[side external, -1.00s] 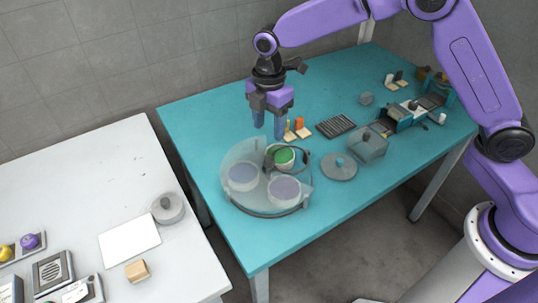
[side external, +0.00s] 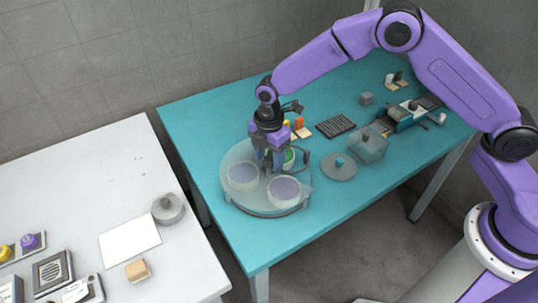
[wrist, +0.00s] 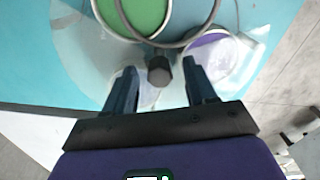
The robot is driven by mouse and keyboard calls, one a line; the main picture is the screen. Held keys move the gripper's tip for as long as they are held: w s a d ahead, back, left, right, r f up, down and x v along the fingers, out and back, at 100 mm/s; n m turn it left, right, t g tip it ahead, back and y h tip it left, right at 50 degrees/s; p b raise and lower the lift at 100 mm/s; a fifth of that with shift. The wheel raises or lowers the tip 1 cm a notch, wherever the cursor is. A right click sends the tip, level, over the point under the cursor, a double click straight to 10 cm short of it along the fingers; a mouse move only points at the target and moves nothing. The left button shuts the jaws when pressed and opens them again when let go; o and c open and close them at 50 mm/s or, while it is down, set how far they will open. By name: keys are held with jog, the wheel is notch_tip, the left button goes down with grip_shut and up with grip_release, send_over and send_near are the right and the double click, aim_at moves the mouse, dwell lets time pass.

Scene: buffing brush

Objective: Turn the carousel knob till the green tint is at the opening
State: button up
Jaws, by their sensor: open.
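The carousel (side external: 236,198) is a round, see-through-covered tray at the front left of the teal table. It holds a green tint (side external: 289,158) at the back right, a pale lilac tint (side external: 242,176) at the left and another lilac tint (side external: 285,191) at the front. In the wrist view the green tint (wrist: 140,12) is at the top and a purple tint (wrist: 208,55) at the right. The dark knob (wrist: 159,70) stands at the carousel's middle. My gripper (wrist: 160,78) is open, its fingers either side of the knob with gaps showing. A dark ring lies around the green tint.
A grey disc with a blue knob (side external: 339,166) and a clear box (side external: 368,146) stand right of the carousel. A dark grille (side external: 336,125) and small upright blocks (side external: 299,127) are behind. A white table (side external: 80,190) stands at the left.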

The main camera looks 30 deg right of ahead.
grip_shut()
jog(key=shift+m, duration=3)
grip_release()
